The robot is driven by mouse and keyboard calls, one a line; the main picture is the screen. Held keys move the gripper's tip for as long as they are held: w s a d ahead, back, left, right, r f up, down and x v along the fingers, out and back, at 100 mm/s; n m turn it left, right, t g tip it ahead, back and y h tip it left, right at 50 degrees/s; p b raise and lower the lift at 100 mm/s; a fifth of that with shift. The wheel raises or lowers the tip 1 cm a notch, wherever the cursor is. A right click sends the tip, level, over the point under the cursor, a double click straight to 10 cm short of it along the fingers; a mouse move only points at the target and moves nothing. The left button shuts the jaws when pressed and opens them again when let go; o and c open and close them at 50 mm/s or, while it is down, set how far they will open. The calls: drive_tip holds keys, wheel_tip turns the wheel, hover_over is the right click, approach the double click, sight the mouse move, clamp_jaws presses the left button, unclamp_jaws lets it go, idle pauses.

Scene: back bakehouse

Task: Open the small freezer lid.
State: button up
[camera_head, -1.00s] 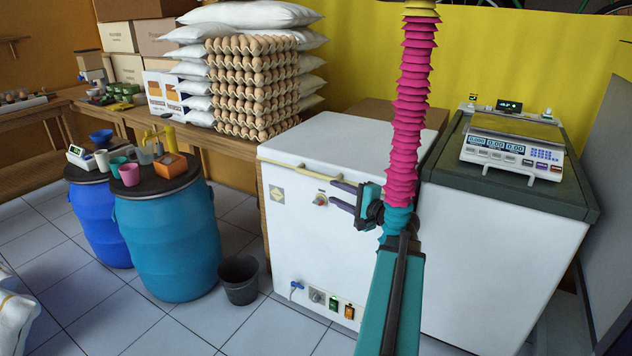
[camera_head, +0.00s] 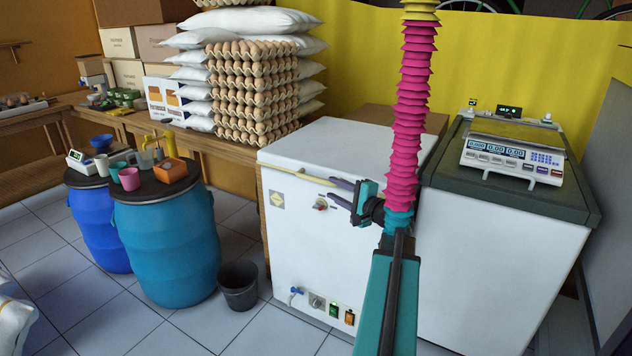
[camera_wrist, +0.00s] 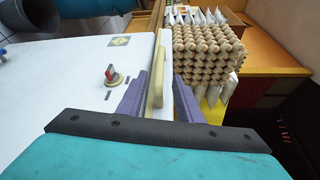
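The small freezer is a white chest (camera_head: 300,250) with a white lid (camera_head: 345,145), which lies shut. A cream bar handle (camera_head: 300,174) runs along the top front edge; it also shows in the wrist view (camera_wrist: 157,80). My gripper (camera_head: 332,188) is at the handle's right end, in front of the freezer. In the wrist view, its purple fingers (camera_wrist: 160,92) stand on either side of the bar, with a gap on the right side. Whether the left finger touches the bar is unclear. A red-and-silver lock knob (camera_head: 320,206) sits on the front below the handle.
A second white chest with a dark top (camera_head: 450,185) stands close on the right, carrying a scale (camera_head: 512,155). Stacked egg trays (camera_head: 250,90) and white sacks (camera_head: 280,18) stand behind left. Blue barrels (camera_head: 165,245) and a dark bucket (camera_head: 238,285) stand left. The floor in front is clear.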

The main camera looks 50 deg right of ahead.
sight(321, 182)
drive_tip(key=w, duration=0.3)
drive_tip(key=w+d, duration=0.1)
drive_tip(key=w, duration=0.2)
drive_tip(key=w+f, duration=0.1)
drive_tip(key=w, duration=0.3)
drive_tip(key=shift+d+b, duration=0.2)
drive_tip(key=shift+b, duration=0.15)
drive_tip(key=shift+r, duration=0.1)
drive_tip(key=shift+c, duration=0.5)
clamp_jaws()
